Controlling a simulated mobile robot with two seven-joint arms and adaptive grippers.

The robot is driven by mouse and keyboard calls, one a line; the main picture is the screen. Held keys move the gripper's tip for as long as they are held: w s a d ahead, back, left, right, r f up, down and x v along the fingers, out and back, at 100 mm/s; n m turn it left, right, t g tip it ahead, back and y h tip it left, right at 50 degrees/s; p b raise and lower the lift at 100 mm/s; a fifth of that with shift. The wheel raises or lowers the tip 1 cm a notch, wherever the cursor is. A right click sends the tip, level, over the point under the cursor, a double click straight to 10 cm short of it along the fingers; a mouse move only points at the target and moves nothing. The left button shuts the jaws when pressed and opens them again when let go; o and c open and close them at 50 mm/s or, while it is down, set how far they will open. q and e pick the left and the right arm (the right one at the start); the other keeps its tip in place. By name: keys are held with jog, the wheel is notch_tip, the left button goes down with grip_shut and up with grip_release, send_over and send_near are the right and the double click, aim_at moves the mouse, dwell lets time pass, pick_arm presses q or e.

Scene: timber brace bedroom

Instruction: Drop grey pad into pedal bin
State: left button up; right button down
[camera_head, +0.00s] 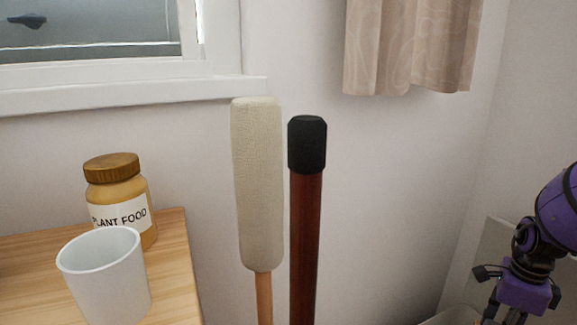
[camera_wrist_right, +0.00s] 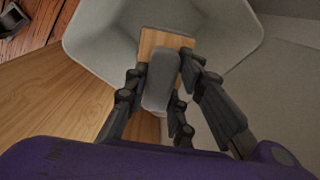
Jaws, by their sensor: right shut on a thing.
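My right gripper (camera_wrist_right: 155,95) is shut on the grey pad (camera_wrist_right: 161,78), a rounded grey slab between its fingers in the right wrist view. Beyond the pad is the open mouth of a pale grey container (camera_wrist_right: 95,35), which looks like the pedal bin. The pad appears in front of this opening; its height above it is unclear. In the head view my right gripper (camera_head: 518,308) is at the lower right edge, its fingertips cut off. A pale rim (camera_head: 455,317) shows beside it, mostly out of frame. My left gripper is not in view.
A tan wooden-looking piece (camera_wrist_right: 165,42) shows behind the pad. A wooden table (camera_head: 175,260) at left bears a white cup (camera_head: 105,275) and plant food jar (camera_head: 118,190). A cream padded stick (camera_head: 257,185) and black-capped pole (camera_head: 307,230) stand mid-view.

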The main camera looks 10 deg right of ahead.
notch_tip(320, 180, down, 4)
jog(key=shift+r+b, duration=0.25)
jog(key=shift+b, duration=0.45)
jog(key=shift+f, duration=0.65)
jog(key=c, duration=1.8)
grip_release()
jog(key=o, duration=0.4)
notch_tip(320, 180, up, 12)
jog(key=shift+r, duration=0.1)
